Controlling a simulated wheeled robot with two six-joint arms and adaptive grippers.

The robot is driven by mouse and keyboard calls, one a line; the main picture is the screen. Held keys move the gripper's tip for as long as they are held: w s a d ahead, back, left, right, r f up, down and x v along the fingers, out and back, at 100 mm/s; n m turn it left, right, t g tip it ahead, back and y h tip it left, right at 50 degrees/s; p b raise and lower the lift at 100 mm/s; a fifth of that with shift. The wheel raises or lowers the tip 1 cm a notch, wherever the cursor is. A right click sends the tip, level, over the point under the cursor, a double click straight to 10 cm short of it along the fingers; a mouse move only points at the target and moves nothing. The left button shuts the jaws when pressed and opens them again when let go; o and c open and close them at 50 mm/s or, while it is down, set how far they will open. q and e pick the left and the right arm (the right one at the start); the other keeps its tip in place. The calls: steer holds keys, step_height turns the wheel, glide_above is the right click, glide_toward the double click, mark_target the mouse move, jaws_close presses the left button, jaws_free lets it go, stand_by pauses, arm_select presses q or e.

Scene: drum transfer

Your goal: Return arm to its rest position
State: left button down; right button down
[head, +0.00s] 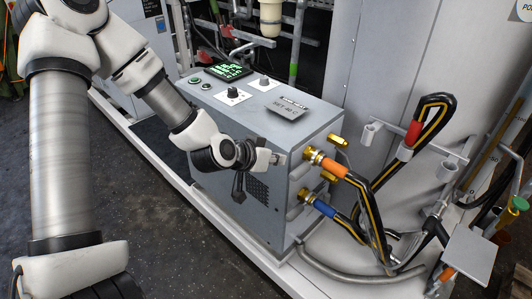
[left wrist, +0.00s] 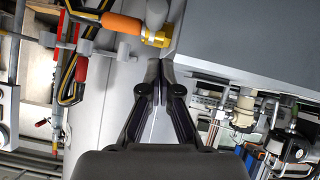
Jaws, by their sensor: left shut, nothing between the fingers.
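My left arm comes in from the left in the head view. Its gripper (head: 277,158) is in front of the near face of the grey machine box (head: 260,120), close to the upper brass fitting. In the left wrist view the two dark fingers (left wrist: 166,68) are together at their tips, with nothing between them. The orange-sleeved hose (head: 333,168) joins the upper brass fitting (head: 312,155); this hose also shows in the left wrist view (left wrist: 122,23). I cannot tell whether the gripper touches the box. My right gripper is not in view.
A blue-sleeved hose (head: 325,208) joins a lower fitting. A red-sleeved hose (head: 413,132) loops over a grey bracket (head: 420,146) at the right. The box stands on a white ledge (head: 250,245). The dark floor (head: 165,215) left of the ledge is clear.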

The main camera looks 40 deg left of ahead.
arm_select(q)
steer(key=s+d+f+g+p, duration=0.1)
steer(key=s+d+f+g, duration=0.1)
steer(key=s+f, duration=0.5)
steer(key=s+d+f+g+y+p, duration=0.1)
steer(key=s+d+f+g+p, duration=0.1)
steer(key=s+f+g, duration=0.3)
steer(key=s+d+f+g+y+p, duration=0.1)
steer(key=s+d+f+g+p, duration=0.1)
steer(key=s+f, duration=0.9)
steer(key=s+g, duration=0.1)
steer(key=s, duration=0.2)
steer(key=shift+s+d+g, duration=0.15)
steer(key=shift+d+g, duration=0.2)
steer(key=shift+g, duration=0.05)
steer(key=c, duration=1.8)
jaws_free()
steer(key=shift+c, duration=0.2)
